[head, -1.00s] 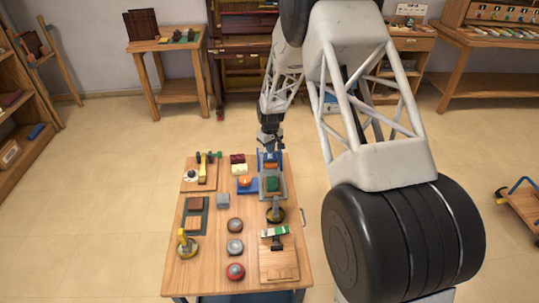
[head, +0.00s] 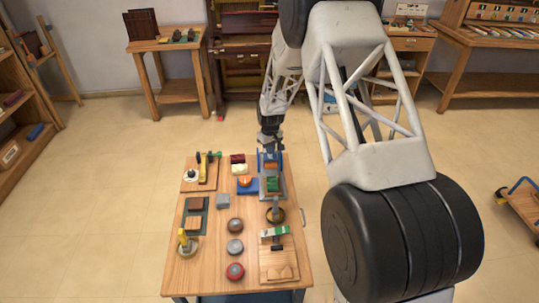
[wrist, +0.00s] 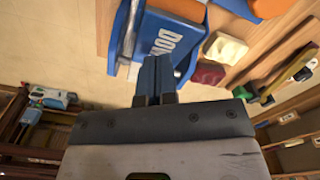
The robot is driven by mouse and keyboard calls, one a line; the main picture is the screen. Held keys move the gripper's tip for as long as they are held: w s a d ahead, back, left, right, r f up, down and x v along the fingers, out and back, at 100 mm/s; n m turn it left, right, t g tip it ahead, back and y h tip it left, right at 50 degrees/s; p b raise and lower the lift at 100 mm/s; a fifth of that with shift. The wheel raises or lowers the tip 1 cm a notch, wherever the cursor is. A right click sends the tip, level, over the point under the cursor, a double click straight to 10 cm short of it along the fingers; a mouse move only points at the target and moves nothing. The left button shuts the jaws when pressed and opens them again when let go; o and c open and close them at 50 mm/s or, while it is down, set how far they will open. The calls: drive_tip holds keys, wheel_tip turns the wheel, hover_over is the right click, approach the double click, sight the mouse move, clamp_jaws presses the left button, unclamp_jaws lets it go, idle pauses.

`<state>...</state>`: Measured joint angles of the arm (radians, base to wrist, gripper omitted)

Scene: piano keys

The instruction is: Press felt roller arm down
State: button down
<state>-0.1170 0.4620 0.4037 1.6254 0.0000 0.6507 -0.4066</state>
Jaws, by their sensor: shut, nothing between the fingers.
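A blue device (head: 270,158) stands on a grey base at the back right of the wooden table, with a green block (head: 273,184) in front of it. In the wrist view its blue panel (wrist: 187,32) carries white letters starting "DOW", beside a metal rod (wrist: 130,35). I take this device to hold the felt roller arm; the roller is not clearly seen. My gripper (head: 269,147) is over the device's back edge. In the wrist view my gripper's fingers (wrist: 157,62) are together, empty, and overlap the panel's edge. I cannot tell whether they touch it.
A dark red block (wrist: 208,73) and a cream block (wrist: 226,48) lie beside the device. An orange-topped piece (head: 245,181) sits on a blue plate to its left.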

drive_tip(key=shift+f, duration=0.95)
idle(0.9)
drive_tip(key=shift+r, duration=3.5)
